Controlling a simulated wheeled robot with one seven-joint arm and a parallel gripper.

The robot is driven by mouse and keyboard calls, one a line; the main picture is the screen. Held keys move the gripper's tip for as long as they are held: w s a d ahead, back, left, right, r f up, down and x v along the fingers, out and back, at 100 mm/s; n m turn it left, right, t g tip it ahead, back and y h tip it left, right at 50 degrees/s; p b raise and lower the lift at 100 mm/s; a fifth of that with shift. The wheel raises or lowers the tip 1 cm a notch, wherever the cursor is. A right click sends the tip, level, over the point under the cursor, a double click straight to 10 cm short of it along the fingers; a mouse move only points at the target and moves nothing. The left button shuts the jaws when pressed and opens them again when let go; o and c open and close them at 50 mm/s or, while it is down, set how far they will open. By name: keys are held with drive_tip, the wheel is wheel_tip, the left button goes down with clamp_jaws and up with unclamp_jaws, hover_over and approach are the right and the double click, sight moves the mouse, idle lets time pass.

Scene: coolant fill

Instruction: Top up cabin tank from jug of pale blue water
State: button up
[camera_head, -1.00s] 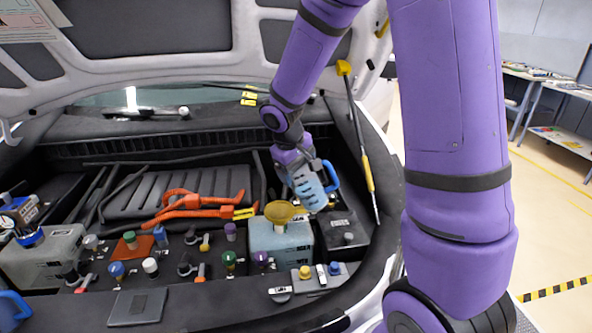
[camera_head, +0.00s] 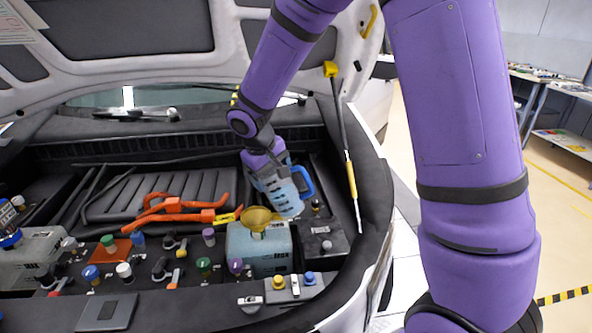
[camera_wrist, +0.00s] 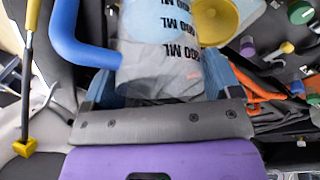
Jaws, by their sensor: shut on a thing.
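A clear jug (camera_head: 285,196) with pale blue water and a blue handle (camera_head: 304,182) is held by my gripper (camera_head: 268,176). The jug tilts, its upper part leaning toward the lower right in the head view. In the wrist view the jug (camera_wrist: 165,45) shows dark volume marks, and my gripper (camera_wrist: 160,95) is shut on its body. A yellow funnel (camera_head: 258,218) stands on a pale tank (camera_head: 262,250) at the front right of the bay; the funnel also shows in the wrist view (camera_wrist: 218,20). The jug is beside and above the funnel. I cannot see a stream.
Orange cables (camera_head: 185,208) lie left of the funnel. Several coloured caps, such as a green one (camera_head: 203,265), line the front of the bay. A dark box (camera_head: 322,240) is right of the tank. A hood prop (camera_head: 344,140) stands at the right.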

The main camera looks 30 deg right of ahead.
drive_tip(key=shift+a, duration=0.1)
drive_tip(key=shift+r, duration=0.1)
drive_tip(key=shift+s+d+r+t+y, duration=0.1)
drive_tip(key=shift+d+r+t+y, duration=0.25)
drive_tip(key=shift+t+y, duration=0.35)
drive_tip(key=shift+r+m+t+y, duration=0.3)
drive_tip(key=shift+t+y, duration=0.1)
drive_tip(key=shift+y, duration=0.5)
drive_tip(key=shift+a+r, duration=0.1)
